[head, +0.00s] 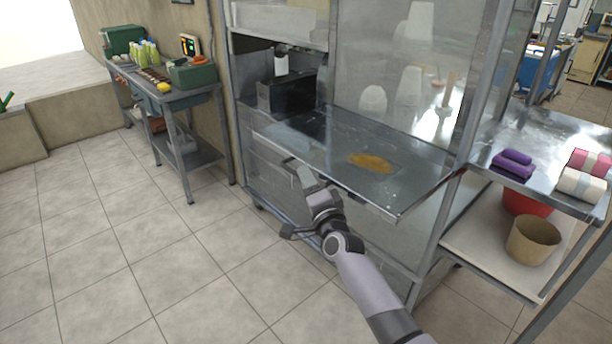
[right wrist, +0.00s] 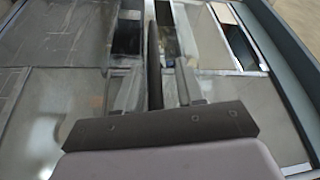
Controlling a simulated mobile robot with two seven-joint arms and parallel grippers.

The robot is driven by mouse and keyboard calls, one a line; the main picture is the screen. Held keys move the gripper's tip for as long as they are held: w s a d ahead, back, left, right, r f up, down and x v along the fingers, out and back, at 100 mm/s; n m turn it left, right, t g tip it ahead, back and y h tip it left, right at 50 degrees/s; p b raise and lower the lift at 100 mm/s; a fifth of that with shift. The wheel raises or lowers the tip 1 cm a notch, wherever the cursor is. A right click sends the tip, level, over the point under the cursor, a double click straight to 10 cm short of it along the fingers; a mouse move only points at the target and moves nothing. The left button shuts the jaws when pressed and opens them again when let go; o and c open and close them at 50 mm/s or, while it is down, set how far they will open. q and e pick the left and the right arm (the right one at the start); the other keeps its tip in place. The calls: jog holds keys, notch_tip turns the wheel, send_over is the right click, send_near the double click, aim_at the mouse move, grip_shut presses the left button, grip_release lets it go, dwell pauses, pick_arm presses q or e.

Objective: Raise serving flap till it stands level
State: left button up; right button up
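The serving flap (head: 325,148) is a shiny steel panel sticking out from the front of the glass-sided press cart in the head view. It looks close to level, but I cannot tell whether it is exactly so. An ochre patch (head: 371,162) lies on its top. My right gripper (head: 300,170) is at the flap's front edge, left of its middle; contact is unclear. In the right wrist view its two fingers (right wrist: 155,92) are apart, with a narrow dark bar (right wrist: 153,60) showing between them. My left gripper is out of view.
A steel side shelf (head: 545,150) at right holds purple cloths (head: 513,164) and rolled towels (head: 582,184). Below are a red bowl (head: 527,202) and a tan pot (head: 533,241). A side table (head: 165,93) with bottles and green boxes stands at left. The tiled floor in front is clear.

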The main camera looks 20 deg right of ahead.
jog(key=s+p, duration=0.1)
jog(key=s, duration=0.1)
jog(key=s+p, duration=0.1)
jog(key=s, duration=0.2)
jog(key=shift+s+d+f, duration=0.1)
jog(key=shift+s+f, duration=0.1)
jog(key=shift+s, duration=0.1)
jog(key=s+f+n+g, duration=0.3)
jog(key=s+f+n, duration=0.2)
jog(key=s, duration=0.5)
jog(key=s+a+f+n+g+y, duration=0.1)
jog(key=s+f+n+g, duration=0.2)
jog(key=s+f+n, duration=0.3)
jog(key=s+f+n+g, duration=0.3)
jog(key=s+f+n, duration=0.3)
jog(key=s, duration=0.9)
jog(key=shift+a+f+y, duration=0.3)
jog(key=shift+f+y, duration=0.1)
jog(key=shift+f, duration=0.15)
